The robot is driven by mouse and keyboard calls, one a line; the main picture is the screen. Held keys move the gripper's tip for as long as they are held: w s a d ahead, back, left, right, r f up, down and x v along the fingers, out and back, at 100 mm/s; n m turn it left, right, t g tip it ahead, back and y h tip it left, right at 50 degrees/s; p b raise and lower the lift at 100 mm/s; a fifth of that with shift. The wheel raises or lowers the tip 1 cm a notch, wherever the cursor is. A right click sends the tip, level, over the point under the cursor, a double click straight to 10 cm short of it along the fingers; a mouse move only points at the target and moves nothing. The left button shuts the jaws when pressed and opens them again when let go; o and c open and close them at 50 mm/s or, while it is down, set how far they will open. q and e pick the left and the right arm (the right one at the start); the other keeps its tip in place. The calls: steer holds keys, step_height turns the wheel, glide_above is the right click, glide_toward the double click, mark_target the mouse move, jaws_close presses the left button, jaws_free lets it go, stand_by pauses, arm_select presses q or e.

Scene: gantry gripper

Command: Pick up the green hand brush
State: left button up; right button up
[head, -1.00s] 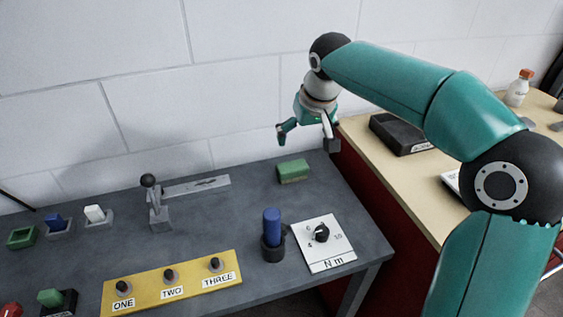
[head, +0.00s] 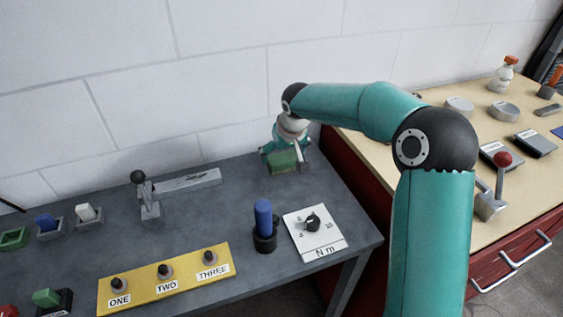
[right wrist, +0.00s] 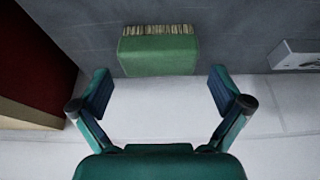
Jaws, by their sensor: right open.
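The green hand brush (head: 283,162) lies near the back right corner of the grey table. In the right wrist view the brush (right wrist: 158,55) shows its green back and a row of pale bristles, lying ahead of the fingertips. My right gripper (head: 284,152) is just above and behind the brush, pointing down. In the right wrist view the right gripper (right wrist: 160,92) is open, its two fingers wide apart with nothing between them, one to each side of the brush's width. My left gripper is not in view.
A blue cylinder in a black holder (head: 264,225), a white dial plate (head: 313,233) and a yellow panel (head: 165,280) stand toward the front. A grey lever (head: 148,195) is left of the brush. A red cabinet (head: 360,182) adjoins the table's right side.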

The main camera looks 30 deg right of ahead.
mark_target(282, 157)
steer(key=x, duration=0.3)
steer(key=shift+w+d+f, duration=0.1)
steer(key=shift+f, duration=0.05)
steer(key=shift+c, duration=0.2)
steer(key=c, duration=0.9)
step_height(282, 157, up, 20)
steer(key=p, duration=0.1)
steer(key=shift+p, duration=0.35)
